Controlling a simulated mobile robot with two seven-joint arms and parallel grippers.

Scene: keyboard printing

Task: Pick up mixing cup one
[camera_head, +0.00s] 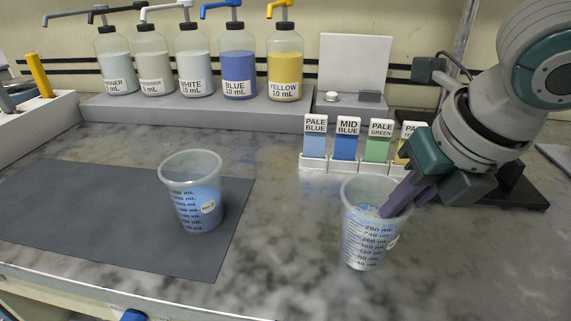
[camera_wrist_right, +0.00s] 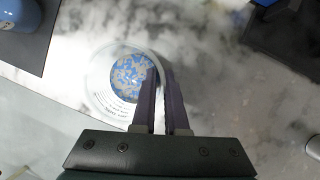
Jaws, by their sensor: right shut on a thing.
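In the wrist view the cup (camera_wrist_right: 98,82) is seen from above, with blue and pale mottled contents. My right gripper (camera_head: 389,211) is shut on its right-hand wall, one purple finger inside and one outside; the fingers show in the wrist view (camera_wrist_right: 161,78). I cannot tell whether its base touches the counter. A second clear cup (camera_head: 184,171) with blue contents and a round label stands on the dark mat (camera_head: 110,225). My left gripper is not in view.
Pump bottles, including blue (camera_head: 238,72) and yellow (camera_head: 285,66), stand on a grey riser (camera_head: 190,112) at the back. A rack of colour cards (camera_head: 346,140) stands behind the held cup. The counter between the two cups is clear.

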